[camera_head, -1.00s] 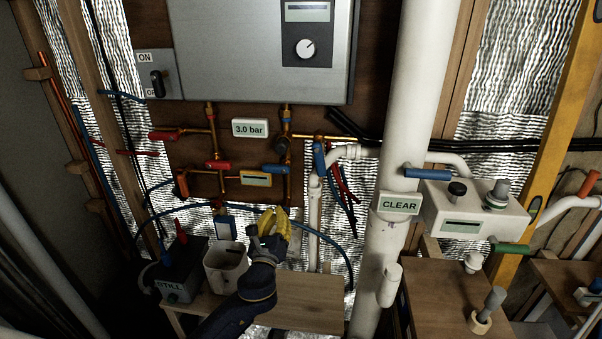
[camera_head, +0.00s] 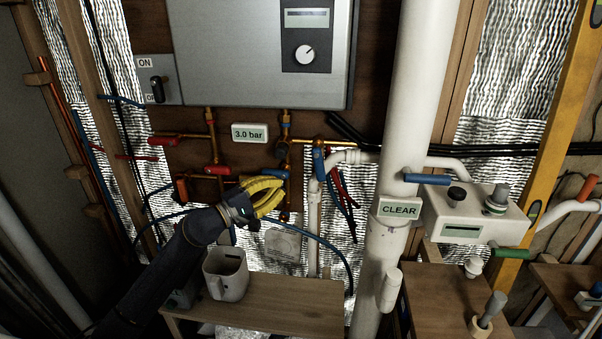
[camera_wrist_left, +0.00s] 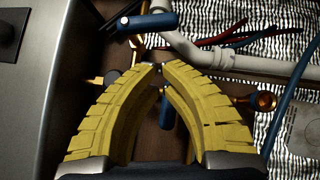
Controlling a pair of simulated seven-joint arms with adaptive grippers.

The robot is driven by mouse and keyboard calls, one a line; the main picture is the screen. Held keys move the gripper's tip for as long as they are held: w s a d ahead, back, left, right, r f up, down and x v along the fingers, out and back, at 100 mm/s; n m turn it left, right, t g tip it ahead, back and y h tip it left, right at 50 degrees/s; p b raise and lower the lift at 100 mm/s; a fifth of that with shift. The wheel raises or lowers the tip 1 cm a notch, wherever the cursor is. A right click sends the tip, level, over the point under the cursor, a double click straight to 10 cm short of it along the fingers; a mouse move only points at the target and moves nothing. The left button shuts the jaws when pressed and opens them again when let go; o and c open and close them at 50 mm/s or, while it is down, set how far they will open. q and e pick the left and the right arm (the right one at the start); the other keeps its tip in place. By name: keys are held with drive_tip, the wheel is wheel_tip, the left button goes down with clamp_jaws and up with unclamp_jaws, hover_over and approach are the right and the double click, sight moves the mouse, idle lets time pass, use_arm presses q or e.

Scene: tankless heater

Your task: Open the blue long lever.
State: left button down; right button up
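Several blue levers are in view. One on the copper and brass pipes below the heater is largely hidden behind my left gripper (camera_head: 282,183) in the head view; a blue lever (camera_wrist_left: 167,112) shows between the fingers in the left wrist view. Another blue lever (camera_head: 319,163) hangs upright just right of the gripper. A long blue lever (camera_head: 427,178) lies horizontal on the white pipe at the right, away from the gripper. My left gripper's yellow fingers are parted, with their tips close together; no hold on anything shows. My right gripper is not in view.
The grey heater (camera_head: 255,60) hangs above. Red levers (camera_head: 217,170) sit left of the gripper. The thick white pipe (camera_head: 400,130) and white box (camera_head: 472,215) are to the right.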

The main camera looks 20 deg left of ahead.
sight(319, 165)
use_arm(q)
drive_tip(key=x, duration=1)
idle(0.5)
